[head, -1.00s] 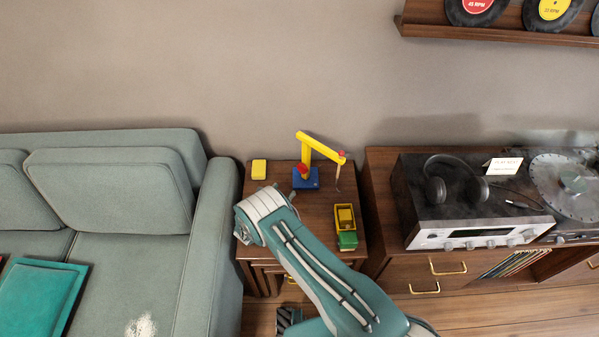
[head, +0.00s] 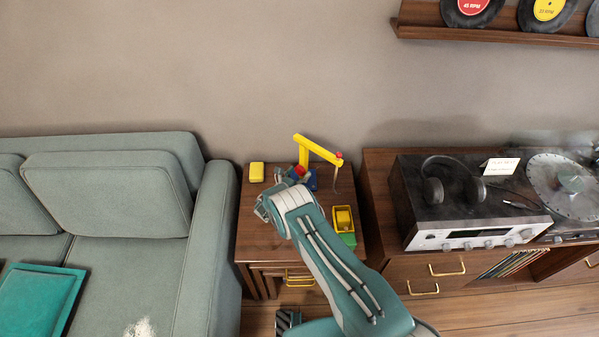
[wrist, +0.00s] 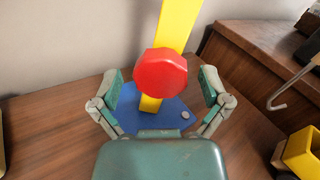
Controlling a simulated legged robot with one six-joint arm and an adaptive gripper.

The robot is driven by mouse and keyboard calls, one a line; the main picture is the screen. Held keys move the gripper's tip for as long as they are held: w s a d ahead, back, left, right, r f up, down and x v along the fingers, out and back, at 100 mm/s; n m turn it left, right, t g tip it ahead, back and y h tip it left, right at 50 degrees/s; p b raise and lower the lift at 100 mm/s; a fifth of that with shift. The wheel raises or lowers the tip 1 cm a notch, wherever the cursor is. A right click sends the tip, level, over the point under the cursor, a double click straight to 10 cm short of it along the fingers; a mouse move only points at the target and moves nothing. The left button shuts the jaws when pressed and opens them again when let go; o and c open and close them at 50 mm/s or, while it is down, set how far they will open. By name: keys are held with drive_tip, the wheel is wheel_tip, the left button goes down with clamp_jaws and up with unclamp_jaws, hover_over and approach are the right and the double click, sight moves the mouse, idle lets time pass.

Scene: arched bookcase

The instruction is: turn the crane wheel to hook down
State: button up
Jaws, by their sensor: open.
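The toy crane has a yellow mast and boom (head: 318,150) on a blue base (head: 311,181), standing on the small wooden side table. Its red wheel (wrist: 160,75) faces the wrist camera, in front of the yellow mast (wrist: 178,25). The blue base also shows below the wheel in the wrist view (wrist: 165,117). My gripper (wrist: 158,88) is open, with one finger on each side of the wheel and a gap to both. The grey hook (wrist: 279,100) hangs at the right in the wrist view. In the head view my arm partly hides the base and wheel.
A yellow and green toy truck (head: 343,222) stands on the table right of my arm. A yellow block (head: 256,172) lies at the back left. The sofa (head: 214,235) borders the table on the left, and the cabinet (head: 375,205) on the right.

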drive_tip(key=c, duration=1.1)
drive_tip(key=shift+c, duration=0.2)
drive_tip(key=shift+m, duration=0.3)
drive_tip(key=shift+w+a+m, duration=0.1)
drive_tip(key=shift+m, duration=2.8)
drive_tip(key=o, duration=1.1)
drive_tip(key=shift+h, duration=0.3)
drive_tip(key=shift+o, duration=0.2)
